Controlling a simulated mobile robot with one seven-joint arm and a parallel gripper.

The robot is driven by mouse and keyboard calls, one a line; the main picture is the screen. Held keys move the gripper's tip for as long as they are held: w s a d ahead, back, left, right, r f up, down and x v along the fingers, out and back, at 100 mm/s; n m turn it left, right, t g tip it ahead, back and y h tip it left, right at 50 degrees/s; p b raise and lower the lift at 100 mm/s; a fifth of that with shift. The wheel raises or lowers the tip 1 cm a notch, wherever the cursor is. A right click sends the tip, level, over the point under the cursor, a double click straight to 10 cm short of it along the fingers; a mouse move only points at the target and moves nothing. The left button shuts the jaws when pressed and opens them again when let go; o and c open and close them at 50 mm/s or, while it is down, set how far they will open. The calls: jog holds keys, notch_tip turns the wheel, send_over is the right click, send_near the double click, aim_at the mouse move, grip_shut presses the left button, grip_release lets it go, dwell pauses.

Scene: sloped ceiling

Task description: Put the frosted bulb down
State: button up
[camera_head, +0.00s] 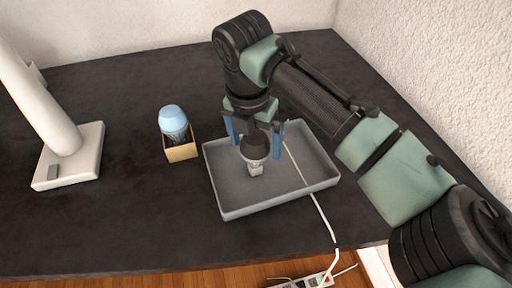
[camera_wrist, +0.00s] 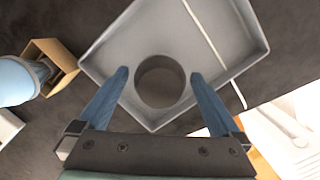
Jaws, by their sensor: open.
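A round thing, dark grey on top with a small pale lower end (camera_head: 256,168), is at the grey tray (camera_head: 215,176); I cannot tell for sure that it is the frosted bulb. In the wrist view it is a dark grey disc with a paler rim (camera_wrist: 160,82). My gripper (camera_head: 252,146) is open above the tray, its two blue fingers on either side of this thing. In the wrist view a small gap shows at each finger (camera_wrist: 160,73). Whether the thing's lower end touches the tray floor is unclear.
A light-blue, bulb-like thing (camera_head: 173,118) stands in a small cardboard box (camera_head: 181,153) left of the tray. A white lamp stand (camera_head: 75,160) is farther left. A white cable (camera_head: 315,200) crosses the tray to a power strip (camera_head: 305,282). The dark tabletop (camera_head: 120,220) is clear in front.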

jog(key=r, duration=0.5)
jog(key=s+r+p, duration=0.1)
jog(key=r, duration=0.2)
jog(key=shift+s+a+r, duration=0.1)
jog(key=shift+a, duration=0.1)
jog(key=w+a+r+m+t+y, duration=0.2)
jog(key=a+r+t+y, duration=0.15)
jog(key=a, duration=0.65)
jog(key=a+r+m+t+y, duration=0.4)
jog(key=r, duration=0.5)
jog(key=a+r+m+t+y, duration=0.3)
jog(key=a+r, duration=0.2)
jog(key=r, duration=0.4)
jog(key=s+d+r+m+t+h, duration=0.1)
jog(key=s+d+r+m+t, duration=0.6)
jog(key=d+r+m+t, duration=0.45)
jog(key=s+d+r+m+t+h, duration=0.3)
jog(key=s+d+r+m+h, duration=0.1)
jog(key=s+d+m+h, duration=0.3)
jog(key=d+m+h, duration=0.2)
jog(key=d+m, duration=0.1)
jog(key=m, duration=0.1)
jog(key=shift+s+d+t, duration=0.2)
jog(key=shift+d+t, duration=0.2)
